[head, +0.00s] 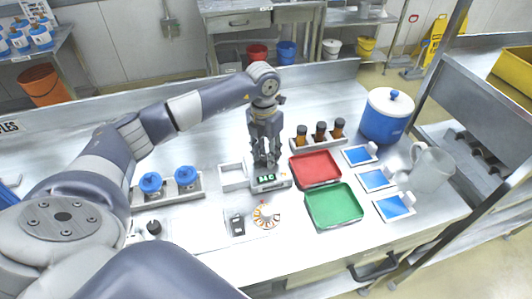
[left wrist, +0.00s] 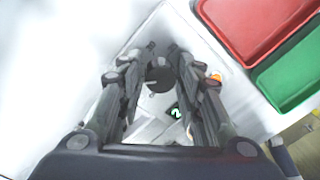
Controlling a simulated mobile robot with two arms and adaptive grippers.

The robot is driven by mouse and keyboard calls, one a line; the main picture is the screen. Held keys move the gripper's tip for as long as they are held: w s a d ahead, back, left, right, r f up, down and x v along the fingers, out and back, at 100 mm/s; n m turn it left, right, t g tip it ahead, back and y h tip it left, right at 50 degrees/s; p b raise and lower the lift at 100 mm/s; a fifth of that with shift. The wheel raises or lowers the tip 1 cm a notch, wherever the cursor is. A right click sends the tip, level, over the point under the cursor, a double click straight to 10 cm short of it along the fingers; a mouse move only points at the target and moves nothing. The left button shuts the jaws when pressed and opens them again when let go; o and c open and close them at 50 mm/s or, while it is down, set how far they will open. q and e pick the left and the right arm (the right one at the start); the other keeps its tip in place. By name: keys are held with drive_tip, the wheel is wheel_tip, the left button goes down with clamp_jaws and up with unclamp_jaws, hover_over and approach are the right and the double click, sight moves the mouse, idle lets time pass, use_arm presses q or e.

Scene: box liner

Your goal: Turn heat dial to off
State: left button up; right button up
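A small white device (head: 270,185) with a lit green display reading about 84 C sits on the bench in the head view. My left gripper (head: 266,163) points down over its rear part. In the left wrist view a dark round knob (left wrist: 159,75), which looks like the heat dial, lies between the fingers of my left gripper (left wrist: 161,47). The fingers are apart, one on each side of it; I cannot tell whether they touch it. The display (left wrist: 175,112) is partly hidden by a finger. My right gripper is not in view.
A red tray (head: 315,168) and a green tray (head: 333,206) lie right of the device. A round dial scale (head: 266,216) and a switch plate (head: 237,223) lie in front. Brown bottles (head: 320,132) stand behind the red tray. Two blue-capped jars (head: 186,177) stand left.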

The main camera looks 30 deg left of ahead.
sight(265, 155)
use_arm(q)
drive_tip(key=shift+o, duration=0.2)
wheel_tip(265, 155, up, 12)
drive_tip(key=shift+a, duration=0.25)
idle(0.4)
drive_tip(key=shift+r, duration=0.1)
